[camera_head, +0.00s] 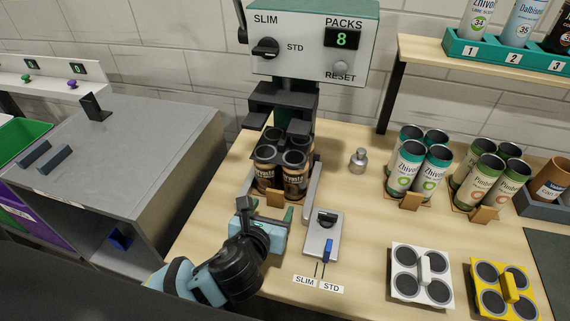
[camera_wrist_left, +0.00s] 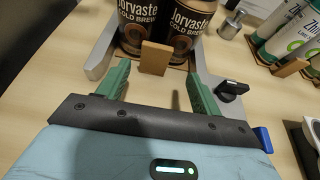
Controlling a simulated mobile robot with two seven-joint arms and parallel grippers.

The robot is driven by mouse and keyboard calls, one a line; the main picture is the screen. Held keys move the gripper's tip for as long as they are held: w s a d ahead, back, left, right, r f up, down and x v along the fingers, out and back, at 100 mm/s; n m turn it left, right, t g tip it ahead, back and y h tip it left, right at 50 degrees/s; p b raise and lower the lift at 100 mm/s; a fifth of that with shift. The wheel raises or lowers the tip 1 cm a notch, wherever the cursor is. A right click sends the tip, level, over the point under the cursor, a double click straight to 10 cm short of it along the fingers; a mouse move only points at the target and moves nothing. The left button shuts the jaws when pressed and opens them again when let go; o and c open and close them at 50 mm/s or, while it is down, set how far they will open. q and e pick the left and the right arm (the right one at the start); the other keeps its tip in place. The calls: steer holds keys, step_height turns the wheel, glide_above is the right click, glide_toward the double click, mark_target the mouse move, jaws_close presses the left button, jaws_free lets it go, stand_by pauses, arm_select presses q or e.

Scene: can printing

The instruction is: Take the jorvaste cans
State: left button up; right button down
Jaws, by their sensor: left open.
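The jorvaste cans (camera_head: 296,181) are dark brown with open tops. They stand upright in a pack on a small wooden carrier, under the head of the green and grey machine (camera_head: 310,50). In the left wrist view two cans (camera_wrist_left: 188,25) show "Jorvaste Cold Brew" labels, with the carrier's wooden tab (camera_wrist_left: 155,58) in front. My left gripper (camera_head: 267,211) is in front of the pack. Its green fingers in the wrist view (camera_wrist_left: 156,76) are open and empty, spread to either side of the tab and short of the cans. My right gripper is not in view.
Grey guide rails (camera_wrist_left: 97,62) flank the pack. A switch plate (camera_head: 320,238) lies to the right, a small metal knob (camera_head: 358,160) behind it. Zhivo cans (camera_head: 409,170) and Pimbo-like packs (camera_head: 484,182) stand further right. White (camera_head: 405,290) and yellow (camera_head: 490,300) four-ring holders lie in front.

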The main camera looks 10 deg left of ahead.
mark_target(275, 197)
arm_select(q)
steer(key=shift+a+x, duration=0.2)
steer(key=shift+x, duration=1.1)
steer(key=shift+a+x, duration=0.15)
steer(key=shift+x, duration=1.15)
steer(key=shift+c, duration=0.3)
steer(key=c, duration=1)
steer(key=shift+r, duration=0.15)
